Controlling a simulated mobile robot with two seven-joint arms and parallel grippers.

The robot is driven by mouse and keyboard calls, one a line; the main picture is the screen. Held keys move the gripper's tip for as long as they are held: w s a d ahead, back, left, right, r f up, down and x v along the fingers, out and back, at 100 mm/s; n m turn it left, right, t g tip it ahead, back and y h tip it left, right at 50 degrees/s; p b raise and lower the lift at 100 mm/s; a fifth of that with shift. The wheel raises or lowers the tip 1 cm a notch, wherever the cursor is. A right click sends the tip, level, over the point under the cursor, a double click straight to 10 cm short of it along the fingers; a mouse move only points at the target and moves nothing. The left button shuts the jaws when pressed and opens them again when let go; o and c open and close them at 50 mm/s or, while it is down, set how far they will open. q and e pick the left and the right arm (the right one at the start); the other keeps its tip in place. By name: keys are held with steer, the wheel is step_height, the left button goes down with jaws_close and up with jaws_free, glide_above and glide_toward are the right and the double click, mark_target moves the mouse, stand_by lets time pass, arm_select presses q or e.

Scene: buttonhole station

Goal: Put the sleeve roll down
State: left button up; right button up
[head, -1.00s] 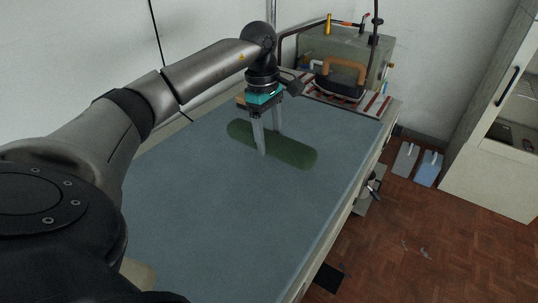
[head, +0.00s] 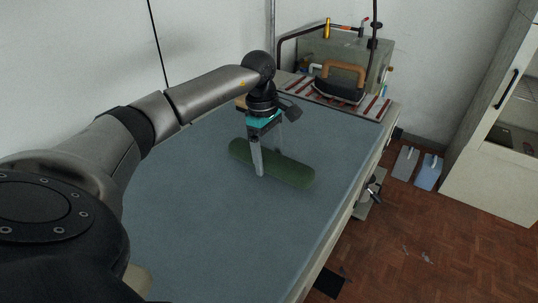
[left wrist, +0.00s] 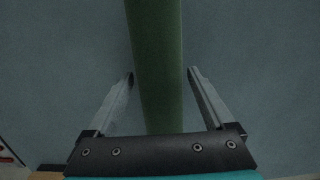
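The sleeve roll (head: 290,171) is a long dark green roll. It lies along the blue-grey table top (head: 215,215) and appears to rest on it. My left gripper (head: 266,168) points down over the roll's middle, one finger on the near side; the far fingertip is hidden behind the roll. In the left wrist view the roll (left wrist: 157,60) runs between the two fingers (left wrist: 160,74), with a narrow gap showing at each side. The gripper looks open around it. My right gripper is not in view.
An iron with a tan handle (head: 342,72) stands on a striped rest at the table's far end, before a grey-green box (head: 352,47). The near table top is clear. A pale cabinet (head: 497,140) stands on the right, beyond the brown floor.

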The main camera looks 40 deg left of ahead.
mark_target(265, 151)
arm_select(q)
steer(key=shift+o, duration=0.8)
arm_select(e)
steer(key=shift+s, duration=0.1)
arm_select(q)
step_height(265, 151, up, 12)
steer(key=a+p, duration=0.1)
steer(key=p, duration=0.1)
steer(key=shift+a+p, duration=0.2)
steer(key=shift+p, duration=0.1)
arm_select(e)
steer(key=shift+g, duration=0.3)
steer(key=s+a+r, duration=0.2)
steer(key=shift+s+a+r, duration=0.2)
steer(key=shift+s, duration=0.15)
arm_select(q)
steer(key=shift+r, duration=0.1)
steer(key=shift+c, duration=0.3)
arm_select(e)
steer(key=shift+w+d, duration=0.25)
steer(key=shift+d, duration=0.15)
